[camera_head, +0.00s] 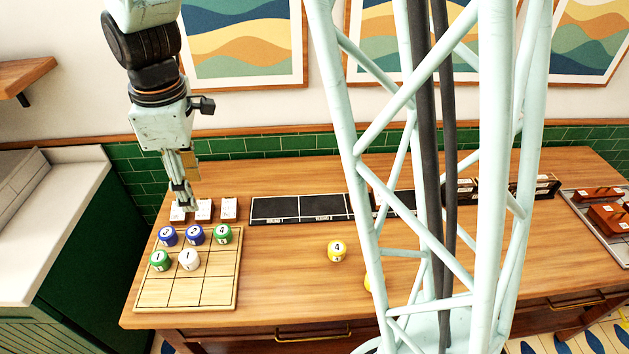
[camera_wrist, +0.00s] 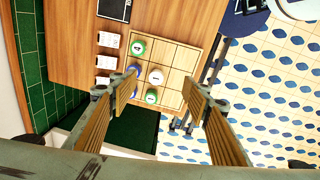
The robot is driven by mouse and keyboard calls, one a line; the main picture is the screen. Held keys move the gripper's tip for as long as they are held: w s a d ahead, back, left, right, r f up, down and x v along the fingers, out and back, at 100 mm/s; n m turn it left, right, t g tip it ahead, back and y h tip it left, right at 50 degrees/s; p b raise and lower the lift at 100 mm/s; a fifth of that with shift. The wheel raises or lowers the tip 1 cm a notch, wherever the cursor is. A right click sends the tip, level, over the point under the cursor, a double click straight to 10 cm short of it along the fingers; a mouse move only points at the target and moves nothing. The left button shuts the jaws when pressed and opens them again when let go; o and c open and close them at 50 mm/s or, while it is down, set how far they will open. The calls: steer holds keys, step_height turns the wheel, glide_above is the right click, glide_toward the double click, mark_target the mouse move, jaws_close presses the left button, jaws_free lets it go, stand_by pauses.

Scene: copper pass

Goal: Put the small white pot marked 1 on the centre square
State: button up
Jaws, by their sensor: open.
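The small white pot marked 1 (camera_head: 188,260) stands upright on the wooden grid board (camera_head: 186,294), in what looks like its centre square. It also shows in the wrist view (camera_wrist: 156,77). A green pot marked 1 (camera_head: 160,260) stands left of it. Two blue pots, marked 3 (camera_head: 168,235) and 2 (camera_head: 195,234), and a green pot marked 4 (camera_head: 222,234) fill the back row. The front row is bare. My gripper (camera_head: 184,206) is open and empty, raised behind the board near the card blocks and apart from the pots.
Three small card blocks (camera_head: 203,210) stand behind the board. A black marked strip (camera_head: 301,209) lies to their right. A tray of brown blocks (camera_head: 602,215) sits far right.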

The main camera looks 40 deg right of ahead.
steer(key=s+d+r+m, duration=0.45)
steer(key=s+r, duration=0.35)
steer(key=r, duration=0.2)
steer(key=s+d+r+m+t, duration=0.1)
steer(key=s+d+r+m, duration=0.1)
steer(key=s, duration=0.5)
steer(key=s+d+r+m, duration=0.2)
steer(key=s+r+m, duration=0.1)
steer(key=s, duration=0.5)
steer(key=s+d+r+m+t, duration=0.1)
steer(key=s+d+r+m, duration=0.2)
steer(key=s, duration=0.5)
steer(key=shift+s+t, duration=0.25)
steer(key=shift+t, duration=0.05)
steer(key=shift+o, duration=0.6)
steer(key=shift+w+r+m, duration=0.1)
steer(key=shift+r+m, duration=0.1)
steer(key=shift+m, duration=0.05)
